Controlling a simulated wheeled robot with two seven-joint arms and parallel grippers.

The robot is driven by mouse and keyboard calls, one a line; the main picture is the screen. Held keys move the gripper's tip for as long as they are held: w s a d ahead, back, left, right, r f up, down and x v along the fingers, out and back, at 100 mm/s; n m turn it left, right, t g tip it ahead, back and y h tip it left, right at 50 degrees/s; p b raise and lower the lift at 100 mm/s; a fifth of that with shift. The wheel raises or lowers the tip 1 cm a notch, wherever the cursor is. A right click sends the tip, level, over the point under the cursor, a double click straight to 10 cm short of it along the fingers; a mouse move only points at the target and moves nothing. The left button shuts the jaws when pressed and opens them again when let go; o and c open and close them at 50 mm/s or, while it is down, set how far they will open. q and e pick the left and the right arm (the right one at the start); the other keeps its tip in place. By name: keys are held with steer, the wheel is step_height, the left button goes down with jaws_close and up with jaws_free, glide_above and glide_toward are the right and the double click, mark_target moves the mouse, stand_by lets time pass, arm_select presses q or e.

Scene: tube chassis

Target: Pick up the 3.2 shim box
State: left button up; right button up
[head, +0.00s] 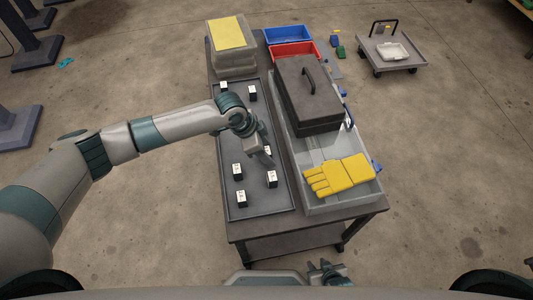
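Several small black boxes with white label faces stand on the dark tray (255,207) on the cart. They include a near-left box (241,198), a near-right box (271,179), a middle-left box (237,171) and two far boxes (223,87) (252,93). Another box (267,151) is partly hidden beside my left gripper (267,161). The labels are too small to read, so I cannot tell which is the 3.2 shim box. My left gripper is low over the tray's right half; its finger opening is unclear. My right gripper (326,270) is at the bottom, off the cart.
A grey tray (318,203) holds yellow gloves (340,176) and a dark case (308,95) right of the boxes. Red (293,50) and blue (288,35) bins and a stack with a yellow top (228,34) stand behind. A trolley (386,58) is on the floor.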

mark_target(268, 151)
arm_select(q)
steer(key=c, duration=0.9)
steer(key=shift+c, duration=0.2)
arm_select(e)
steer(key=shift+w+r, duration=0.1)
steer(key=shift+w, duration=0.2)
steer(key=shift+s, duration=0.1)
